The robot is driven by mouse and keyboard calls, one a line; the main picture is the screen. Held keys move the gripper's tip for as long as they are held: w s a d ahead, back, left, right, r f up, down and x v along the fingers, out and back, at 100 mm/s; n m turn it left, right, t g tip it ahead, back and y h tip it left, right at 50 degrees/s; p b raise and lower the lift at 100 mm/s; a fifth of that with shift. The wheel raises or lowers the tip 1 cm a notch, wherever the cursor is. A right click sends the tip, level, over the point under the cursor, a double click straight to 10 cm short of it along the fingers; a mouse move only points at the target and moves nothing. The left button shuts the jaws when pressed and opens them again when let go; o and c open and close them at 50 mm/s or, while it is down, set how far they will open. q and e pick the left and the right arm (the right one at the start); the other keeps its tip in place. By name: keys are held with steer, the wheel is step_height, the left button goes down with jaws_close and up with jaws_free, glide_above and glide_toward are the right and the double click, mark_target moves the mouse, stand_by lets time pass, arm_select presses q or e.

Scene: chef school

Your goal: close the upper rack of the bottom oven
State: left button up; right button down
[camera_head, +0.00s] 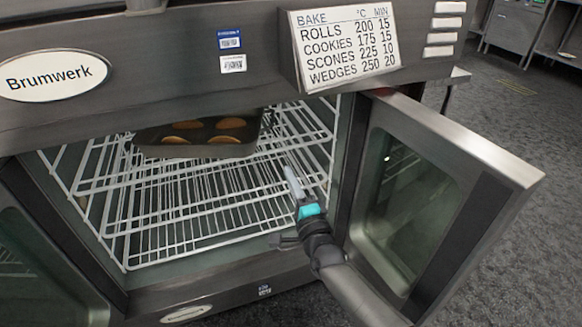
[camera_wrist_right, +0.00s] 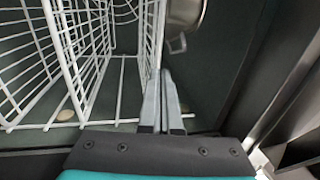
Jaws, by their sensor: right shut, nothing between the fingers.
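The bottom oven stands open, with its right door (camera_head: 425,190) swung out to the right. White wire racks (camera_head: 185,245) fill the oven at stacked levels; the upper rack (camera_head: 95,188) overlaps the lower wires in the head view. My right gripper (camera_head: 292,178) is shut and empty at the right front of the racks, pointing into the oven. In the right wrist view, its fingertips (camera_wrist_right: 165,78) are beside the white rack wires (camera_wrist_right: 152,40). I cannot tell whether they touch. My left gripper is not in view.
A baking-time sign (camera_head: 345,45) hangs above the opening. A left door (camera_head: 40,270) shows at lower left.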

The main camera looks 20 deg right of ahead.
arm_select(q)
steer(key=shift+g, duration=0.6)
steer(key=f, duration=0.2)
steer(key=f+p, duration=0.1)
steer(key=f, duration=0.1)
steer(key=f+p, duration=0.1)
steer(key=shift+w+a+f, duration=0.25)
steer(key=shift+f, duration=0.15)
arm_select(e)
steer(key=v, duration=0.8)
steer(key=shift+a, duration=0.15)
